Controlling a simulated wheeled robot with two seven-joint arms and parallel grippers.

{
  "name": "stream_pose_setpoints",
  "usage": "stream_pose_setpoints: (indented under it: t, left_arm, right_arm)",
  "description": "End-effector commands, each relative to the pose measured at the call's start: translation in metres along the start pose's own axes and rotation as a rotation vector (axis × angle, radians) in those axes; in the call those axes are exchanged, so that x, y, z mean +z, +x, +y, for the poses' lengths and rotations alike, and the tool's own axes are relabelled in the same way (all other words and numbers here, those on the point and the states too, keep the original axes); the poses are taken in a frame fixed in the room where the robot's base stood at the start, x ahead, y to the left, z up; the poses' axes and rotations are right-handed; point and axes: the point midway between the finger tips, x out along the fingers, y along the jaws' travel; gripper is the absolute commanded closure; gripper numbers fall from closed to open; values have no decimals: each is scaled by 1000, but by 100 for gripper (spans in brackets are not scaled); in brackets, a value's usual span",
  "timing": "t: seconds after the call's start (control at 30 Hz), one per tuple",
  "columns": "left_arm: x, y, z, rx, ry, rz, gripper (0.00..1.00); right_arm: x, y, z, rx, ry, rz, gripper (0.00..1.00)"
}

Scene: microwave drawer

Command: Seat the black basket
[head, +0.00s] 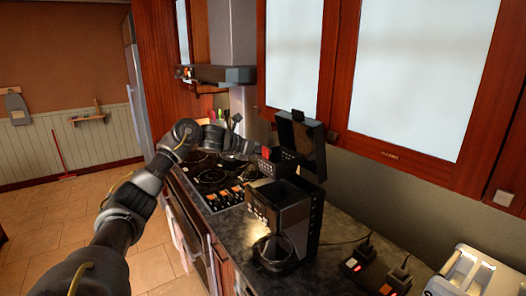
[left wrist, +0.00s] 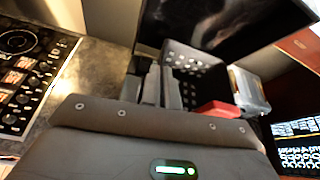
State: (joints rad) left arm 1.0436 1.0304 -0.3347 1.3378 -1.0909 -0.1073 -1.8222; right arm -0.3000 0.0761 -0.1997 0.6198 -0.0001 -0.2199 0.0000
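The black basket (head: 287,156), with rows of holes in its side, hangs above the black coffee maker (head: 291,214), in front of its raised lid (head: 302,143). My left gripper (head: 268,154) is beside the basket and holds it up. The basket's far side is hidden. My right gripper is not in view.
A stove (head: 217,181) lies left of the coffee maker. A glass carafe (head: 273,250) stands low in the machine. Dark devices with red lights (head: 377,271) and a white toaster (head: 476,275) are to the right. Wall cabinets (head: 417,80) hang above.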

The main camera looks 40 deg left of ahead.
Motion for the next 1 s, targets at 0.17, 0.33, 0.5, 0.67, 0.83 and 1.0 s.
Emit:
stream_pose_setpoints:
  t: [0.17,0.33,0.5,0.67,0.83,1.0]
  left_arm:
    - [-13,6,2,0,0,0,100]
    - [-28,12,4,0,0,1,100]
    - [-42,18,7,0,-1,0,100]
    - [-50,21,8,-1,-1,0,100]
    - [-52,22,8,-1,-1,0,100]
    - [-52,22,8,-1,0,0,100]
  right_arm:
    - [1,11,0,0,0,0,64]
    - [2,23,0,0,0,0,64]
    - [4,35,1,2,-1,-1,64]
    - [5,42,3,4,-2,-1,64]
    - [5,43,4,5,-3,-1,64]
    - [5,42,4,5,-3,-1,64]
